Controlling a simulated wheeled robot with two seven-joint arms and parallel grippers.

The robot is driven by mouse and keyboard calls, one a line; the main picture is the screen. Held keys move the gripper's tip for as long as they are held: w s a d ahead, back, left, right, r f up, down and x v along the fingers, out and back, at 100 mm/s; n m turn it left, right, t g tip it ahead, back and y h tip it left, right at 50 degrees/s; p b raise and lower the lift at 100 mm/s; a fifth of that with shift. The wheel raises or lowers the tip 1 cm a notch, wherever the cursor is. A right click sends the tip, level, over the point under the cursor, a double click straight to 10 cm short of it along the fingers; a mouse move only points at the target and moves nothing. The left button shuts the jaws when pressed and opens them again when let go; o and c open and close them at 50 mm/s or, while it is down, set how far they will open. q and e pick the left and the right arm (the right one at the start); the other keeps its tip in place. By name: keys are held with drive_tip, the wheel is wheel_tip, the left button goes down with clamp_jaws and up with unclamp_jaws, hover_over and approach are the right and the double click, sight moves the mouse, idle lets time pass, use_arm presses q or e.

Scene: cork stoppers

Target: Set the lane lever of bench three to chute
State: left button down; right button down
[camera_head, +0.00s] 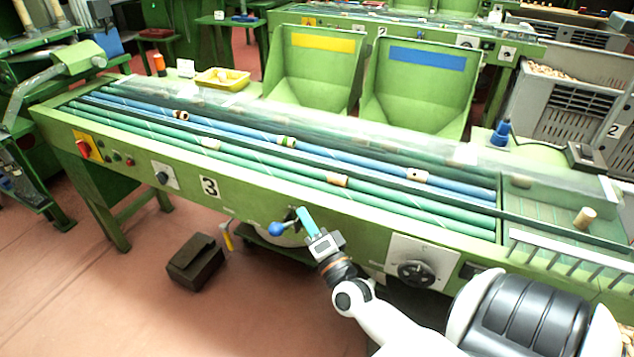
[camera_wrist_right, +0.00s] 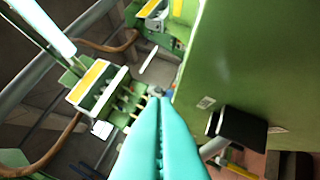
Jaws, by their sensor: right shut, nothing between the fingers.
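Bench three (camera_head: 150,152) is a long green bench with a number 3 plate (camera_head: 209,186) on its front. On that front, right of the plate, a lever with a blue ball knob (camera_head: 277,229) points to the left and slightly down from a dark pivot (camera_head: 291,215). My right gripper (camera_head: 304,214) has teal fingers and is shut and empty, just right of the blue knob and in front of the bench. In the right wrist view its fingers (camera_wrist_right: 160,125) lie together beside the green bench panel (camera_wrist_right: 245,60); I cannot make out the blue knob there. My left gripper is out of view.
A black handwheel on a white plate (camera_head: 417,271) sits right of my gripper. A red switch (camera_head: 83,148) and a dark knob (camera_head: 162,177) are at the left of the front. A dark box (camera_head: 196,261) lies on the floor below. Open floor lies to the left.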

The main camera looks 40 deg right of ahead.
sight(283, 226)
drive_tip(key=shift+w+a+f, duration=0.2)
drive_tip(key=shift+w+a, duration=0.05)
drive_tip(key=shift+a, duration=0.3)
drive_tip(key=shift+w+a+f, duration=0.2)
drive_tip(key=shift+a, duration=0.35)
drive_tip(key=shift+w+a+f, duration=0.2)
drive_tip(key=shift+w+a, duration=0.05)
drive_tip(key=shift+a, duration=0.3)
drive_tip(key=shift+f, duration=0.1)
drive_tip(key=shift+s+a+f+n+b, duration=0.1)
drive_tip(key=shift+a+f+n+b, duration=0.1)
drive_tip(key=shift+n+b, duration=0.35)
